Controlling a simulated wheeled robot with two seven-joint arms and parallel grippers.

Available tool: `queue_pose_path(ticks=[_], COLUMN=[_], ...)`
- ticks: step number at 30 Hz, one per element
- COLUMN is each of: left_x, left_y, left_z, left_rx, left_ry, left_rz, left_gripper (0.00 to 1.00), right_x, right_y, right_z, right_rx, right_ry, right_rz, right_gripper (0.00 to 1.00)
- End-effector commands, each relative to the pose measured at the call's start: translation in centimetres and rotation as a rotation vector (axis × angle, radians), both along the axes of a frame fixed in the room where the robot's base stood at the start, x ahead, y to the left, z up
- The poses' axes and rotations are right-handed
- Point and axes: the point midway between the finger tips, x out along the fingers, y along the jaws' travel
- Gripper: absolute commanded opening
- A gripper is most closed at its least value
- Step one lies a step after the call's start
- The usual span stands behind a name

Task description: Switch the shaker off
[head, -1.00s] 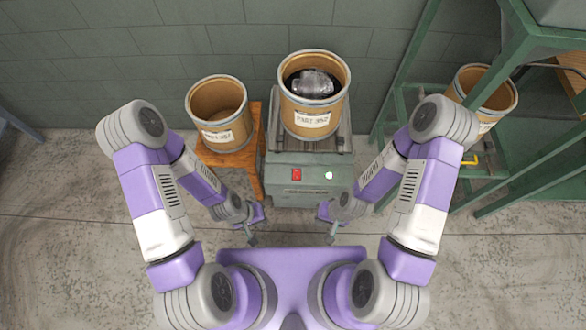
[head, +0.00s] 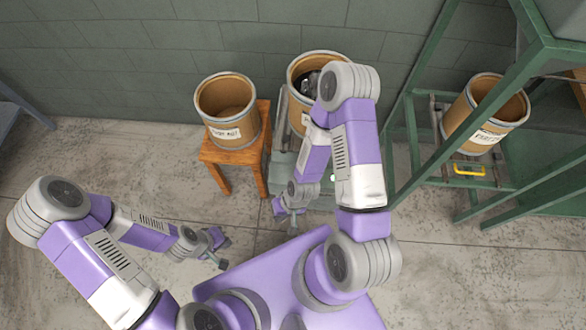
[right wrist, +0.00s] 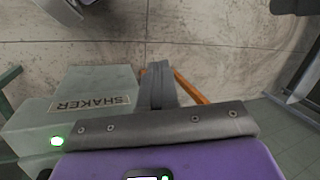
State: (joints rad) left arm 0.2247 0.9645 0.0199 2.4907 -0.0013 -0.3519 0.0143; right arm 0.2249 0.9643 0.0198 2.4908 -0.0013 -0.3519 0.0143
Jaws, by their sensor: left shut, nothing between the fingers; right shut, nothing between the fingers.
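The shaker (head: 282,165) is a grey-green box under a drum (head: 297,112), partly hidden behind my right arm in the head view. A lit pale-green button (head: 333,178) shows at the right of its front. The red switch is hidden. In the right wrist view the shaker (right wrist: 92,80) carries a SHAKER label (right wrist: 90,104), and the button (right wrist: 57,141) glows. My right gripper (head: 293,230) is shut and empty before the shaker's front; its fingers (right wrist: 157,80) show beside the box. I cannot tell whether they touch it. My left gripper (head: 222,264) is shut and empty, lower left.
An orange stool (head: 234,158) with a drum (head: 228,105) stands left of the shaker. A green frame (head: 470,140) and another drum (head: 487,112) stand at the right.

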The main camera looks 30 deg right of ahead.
Motion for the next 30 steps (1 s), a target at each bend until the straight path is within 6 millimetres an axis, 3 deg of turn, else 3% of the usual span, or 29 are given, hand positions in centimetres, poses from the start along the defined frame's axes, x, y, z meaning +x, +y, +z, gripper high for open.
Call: queue_pose_path(ticks=[5,8,13,19,24,30], left_x=[0.0,0.0,0.0,0.0,0.0,0.0], left_y=[0.0,0.0,0.0,0.0,0.0,0.0], left_z=[-0.2,-1.6,-5.5,-8.5,-9.0,-8.8], left_rx=[0.000,0.000,0.000,0.000,0.000,0.000], left_ry=[0.000,0.000,0.000,0.000,0.000,-0.001], left_rz=[0.000,0.000,0.000,0.001,0.000,0.000], left_gripper=[0.00,0.00,0.00,0.00,0.00,0.00], right_x=[0.3,2.3,8.4,13.5,14.6,14.6], right_y=[-0.2,-1.3,-6.1,-12.6,-14.9,-15.0], right_z=[-0.2,-0.9,-1.0,2.1,3.9,4.1], right_rx=[-0.004,-0.034,-0.178,-0.388,-0.458,-0.458], right_ry=[-0.009,-0.067,-0.216,-0.259,-0.241,-0.238], right_rz=[0.019,0.154,0.637,1.097,1.232,1.236], right_gripper=[0.00,0.00,0.00,0.00,0.00,0.00])
